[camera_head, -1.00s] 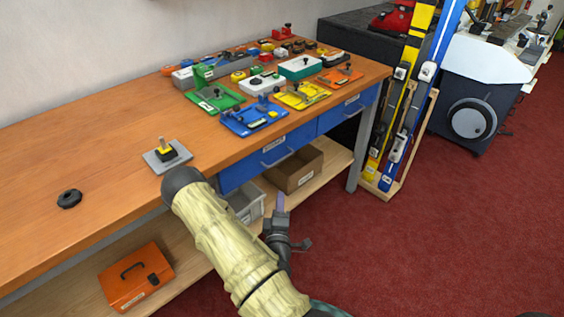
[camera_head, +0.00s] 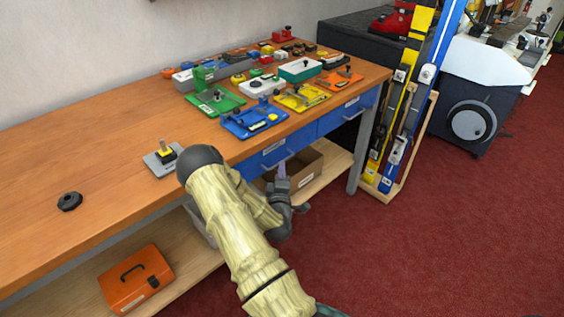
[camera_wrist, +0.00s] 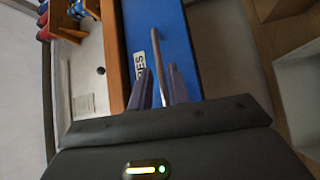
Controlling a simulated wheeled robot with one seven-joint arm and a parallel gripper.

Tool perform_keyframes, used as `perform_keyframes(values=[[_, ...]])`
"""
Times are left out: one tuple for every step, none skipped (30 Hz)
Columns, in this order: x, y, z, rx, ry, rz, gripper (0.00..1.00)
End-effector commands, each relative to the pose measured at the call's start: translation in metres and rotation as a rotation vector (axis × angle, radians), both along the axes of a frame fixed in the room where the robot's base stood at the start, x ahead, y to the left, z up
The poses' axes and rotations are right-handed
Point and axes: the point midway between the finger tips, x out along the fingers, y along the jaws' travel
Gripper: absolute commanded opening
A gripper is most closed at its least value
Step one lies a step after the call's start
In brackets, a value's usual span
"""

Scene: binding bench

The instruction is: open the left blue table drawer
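The left blue drawer (camera_head: 256,163) sits under the bench top and looks closed. My arm hides its left part in the head view. In the wrist view its blue front (camera_wrist: 172,30) carries a white label and a grey bar handle (camera_wrist: 157,62). My gripper (camera_head: 281,168) is in front of this drawer. In the wrist view the two fingers of my gripper (camera_wrist: 161,85) are apart, one on each side of the handle bar. I cannot tell whether either finger touches it.
The right blue drawer (camera_head: 345,114) is beside it, closed. The wooden bench top (camera_head: 100,155) bears colourful trays and tools. A brown cardboard box (camera_head: 304,170) and an orange case (camera_head: 135,279) are on the lower shelf (camera_head: 190,275).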

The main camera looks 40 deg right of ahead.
Motion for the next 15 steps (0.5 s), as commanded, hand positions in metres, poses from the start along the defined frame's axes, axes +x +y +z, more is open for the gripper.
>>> perform_keyframes(values=[[0.007,-0.007,0.002,-0.002,-0.004,-0.001,0.18],[0.010,-0.010,0.002,-0.002,-0.004,-0.001,0.18],[0.015,-0.014,0.003,-0.001,-0.003,0.000,0.18],[0.019,-0.017,0.004,-0.001,-0.003,0.000,0.18],[0.022,-0.019,0.004,-0.001,-0.003,-0.001,0.18],[0.025,-0.023,0.005,-0.002,-0.002,-0.001,0.18],[0.028,-0.025,0.005,-0.002,-0.002,-0.001,0.18],[0.029,-0.026,0.005,-0.001,-0.002,-0.001,0.18],[0.031,-0.028,0.006,0.000,-0.001,-0.001,0.18],[0.032,-0.029,0.006,-0.001,0.000,-0.001,0.18],[0.033,-0.030,0.006,-0.001,0.000,0.000,0.18],[0.034,-0.030,0.006,-0.001,0.000,0.000,0.18],[0.034,-0.030,0.006,-0.001,0.000,0.000,0.18],[0.034,-0.030,0.006,-0.001,0.001,0.000,0.18],[0.034,-0.030,0.006,-0.001,0.001,0.000,0.18]])
